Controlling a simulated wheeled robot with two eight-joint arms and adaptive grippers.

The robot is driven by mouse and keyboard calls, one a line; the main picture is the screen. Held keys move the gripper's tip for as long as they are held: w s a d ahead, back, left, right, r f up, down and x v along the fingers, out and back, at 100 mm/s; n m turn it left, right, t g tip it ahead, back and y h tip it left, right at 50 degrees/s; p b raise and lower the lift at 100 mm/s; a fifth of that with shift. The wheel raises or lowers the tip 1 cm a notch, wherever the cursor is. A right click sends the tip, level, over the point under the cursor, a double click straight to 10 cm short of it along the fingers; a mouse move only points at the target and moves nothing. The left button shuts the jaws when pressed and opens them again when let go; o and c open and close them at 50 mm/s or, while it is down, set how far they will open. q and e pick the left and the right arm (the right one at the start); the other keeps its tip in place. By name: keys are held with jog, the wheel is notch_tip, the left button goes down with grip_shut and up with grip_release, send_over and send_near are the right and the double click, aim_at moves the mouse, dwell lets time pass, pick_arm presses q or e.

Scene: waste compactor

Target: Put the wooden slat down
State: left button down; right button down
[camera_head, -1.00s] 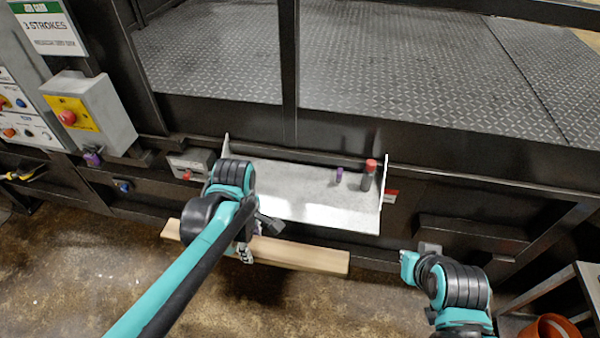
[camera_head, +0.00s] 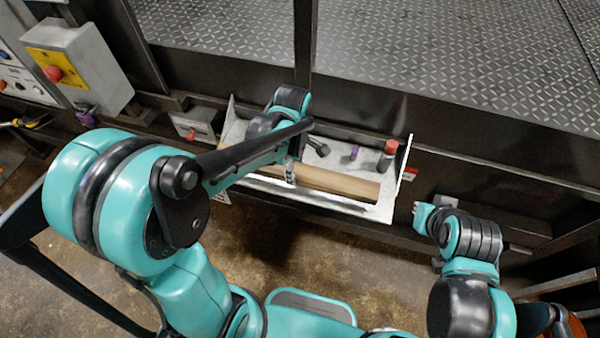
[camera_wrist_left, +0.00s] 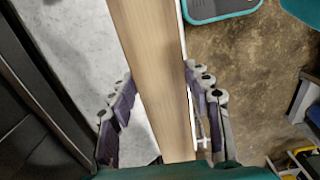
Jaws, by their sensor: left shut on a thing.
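The wooden slat (camera_head: 345,182) is a long pale board. It lies lengthwise over the pale metal shelf (camera_head: 384,209) on the front of the machine, and its left part is hidden by my arm. My left gripper (camera_head: 289,172) is shut on the slat, with a finger on each side of it. In the left wrist view the slat (camera_wrist_left: 150,60) runs between the fingers (camera_wrist_left: 157,88), with the shelf surface to its left and the floor to its right. I cannot tell whether the slat touches the shelf. My right gripper (camera_head: 428,214) is right of the shelf, away from the slat; its jaws are unclear.
A red-capped dark cylinder (camera_head: 387,156) and a small purple item (camera_head: 354,152) stand on the shelf behind the slat. The shelf has raised end plates. A grey box with a red button (camera_head: 75,65) is at the left.

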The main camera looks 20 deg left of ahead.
aim_at(299, 174)
pick_arm(q)
jog(key=shift+w+d+f, duration=0.45)
jog(key=shift+w+f, duration=0.05)
jog(key=shift+w, duration=0.2)
jog(key=shift+w+f, duration=0.1)
jog(key=shift+f, duration=0.15)
jog(key=shift+f+b, duration=0.35)
jog(key=shift+f, duration=1.45)
jog(key=shift+f, duration=0.15)
jog(key=c, duration=0.7)
grip_release()
